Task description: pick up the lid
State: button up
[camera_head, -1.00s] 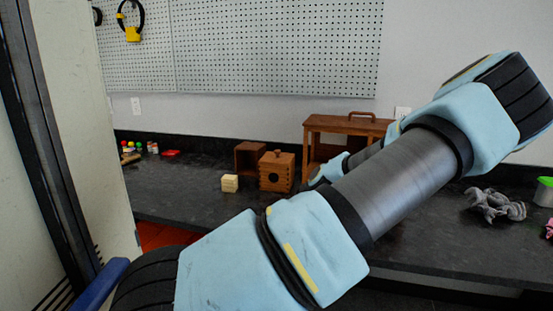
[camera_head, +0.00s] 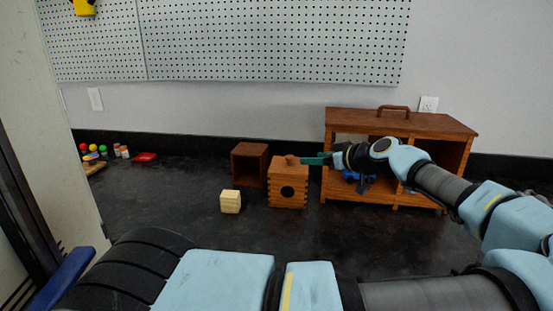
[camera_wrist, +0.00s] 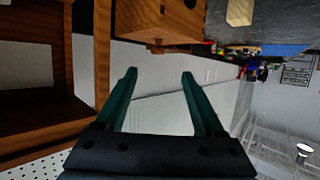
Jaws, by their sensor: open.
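A small wooden box (camera_head: 288,193) with finger-jointed corners and a round dark hole in its front stands on the dark counter. Its wooden lid (camera_head: 279,161) lies on top and has a small round knob (camera_head: 292,160). My gripper (camera_head: 308,160) is open and empty, just right of the knob at about its height, with teal fingers pointing left. In the wrist view the box (camera_wrist: 130,16) appears upside down at the top. The knob (camera_wrist: 158,48) lies just past the fingertips (camera_wrist: 159,73), in line with the gap between them, and not clearly between the fingers.
A wooden cabinet (camera_head: 440,124) with a top handle stands close beside my wrist; it fills the left of the wrist view (camera_wrist: 45,105). An open wooden box (camera_head: 249,150) stands behind left, a pale block (camera_head: 230,201) in front left.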

aim_at(292, 158)
jog(key=x, duration=0.1)
jog(key=p+x, duration=0.1)
jog(key=x, duration=0.2)
jog(key=shift+w+r, duration=0.25)
jog(key=shift+w, duration=0.2)
jog(key=p+x, duration=0.3)
jog(key=x, duration=0.2)
jog(key=shift+a+f+p, duration=0.1)
jog(key=shift+f+p, duration=0.1)
jog(key=shift+p, duration=0.15)
jog(key=shift+w+a+f, duration=0.15)
jog(key=shift+w+f, duration=0.2)
grip_shut()
